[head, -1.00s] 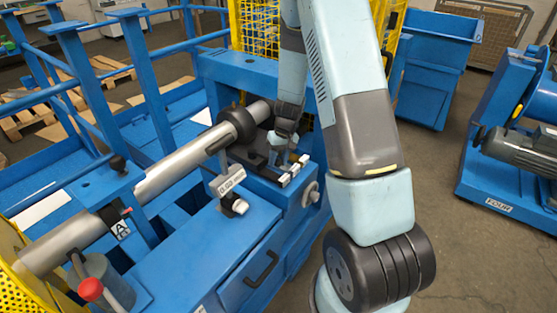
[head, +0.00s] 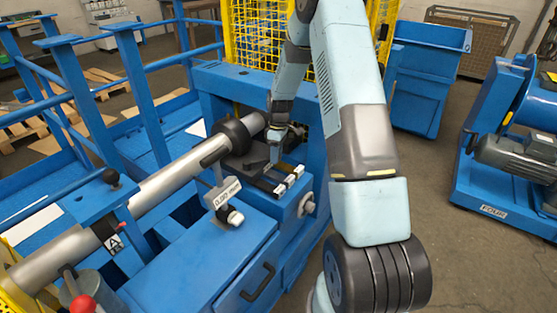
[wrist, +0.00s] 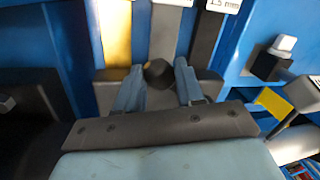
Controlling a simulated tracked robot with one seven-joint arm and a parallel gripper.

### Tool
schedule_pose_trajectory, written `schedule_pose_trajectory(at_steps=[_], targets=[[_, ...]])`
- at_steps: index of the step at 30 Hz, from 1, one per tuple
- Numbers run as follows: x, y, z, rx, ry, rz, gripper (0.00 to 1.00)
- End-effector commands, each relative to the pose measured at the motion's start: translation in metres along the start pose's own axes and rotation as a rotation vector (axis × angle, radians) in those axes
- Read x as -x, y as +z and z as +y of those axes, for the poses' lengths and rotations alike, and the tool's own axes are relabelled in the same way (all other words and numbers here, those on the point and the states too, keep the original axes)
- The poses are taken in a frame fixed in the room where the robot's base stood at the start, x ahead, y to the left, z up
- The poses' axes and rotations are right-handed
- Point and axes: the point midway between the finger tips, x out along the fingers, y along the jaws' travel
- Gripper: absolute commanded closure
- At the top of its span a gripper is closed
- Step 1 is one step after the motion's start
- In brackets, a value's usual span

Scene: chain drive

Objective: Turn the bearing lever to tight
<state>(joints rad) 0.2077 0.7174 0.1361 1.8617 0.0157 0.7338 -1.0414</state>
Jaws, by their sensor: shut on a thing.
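In the wrist view, the two fingers of my gripper (wrist: 158,84) are on either side of a round black knob (wrist: 158,72), which I take to be the end of the bearing lever. My gripper is shut on it. In the head view, my gripper (head: 277,148) is low over the dark bearing block at the end of the blue machine frame. The lever is too small and too hidden by my gripper there to show its angle. Any tight marking is not readable.
A long grey shaft (head: 160,190) with a black collar (head: 231,141) runs left of my gripper. A small white readout (head: 227,193) stands in front. Light-tipped bars (head: 289,180) lie just right and nearer. A yellow mesh guard (head: 257,35) rises behind.

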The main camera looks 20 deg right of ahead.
Motion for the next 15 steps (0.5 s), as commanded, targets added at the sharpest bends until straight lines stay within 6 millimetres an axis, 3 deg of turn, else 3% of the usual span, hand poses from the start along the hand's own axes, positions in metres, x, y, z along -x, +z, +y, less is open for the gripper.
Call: schedule_pose_trajectory(at_steps=[15], targets=[[0.007,-0.037,0.039,0.448,0.005,-0.09,1.0]])
